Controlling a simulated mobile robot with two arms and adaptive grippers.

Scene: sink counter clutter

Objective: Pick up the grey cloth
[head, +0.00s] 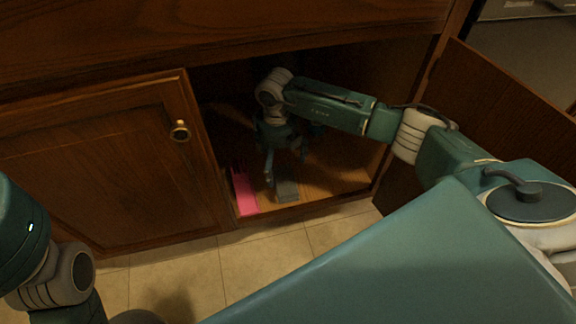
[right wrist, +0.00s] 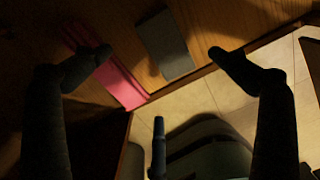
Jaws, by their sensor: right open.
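The grey cloth (head: 287,190) is a small flat grey rectangle on the cabinet floor, close to the front edge. In the right wrist view the cloth (right wrist: 165,45) lies between the two spread fingertips. My right gripper (head: 285,164) reaches down inside the open cabinet, just behind and above the cloth. It is open, with nothing between its fingers in the right wrist view (right wrist: 159,53). I cannot tell its exact height above the cloth. My left arm shows at the lower left of the head view, but its gripper does not.
A pink flat item (head: 243,190) lies left of the cloth, near the opening's left side. The left cabinet door (head: 110,165) is shut; the right door (head: 500,120) stands open beside my right arm. Tiled floor (head: 240,262) lies in front. The cabinet interior is dark.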

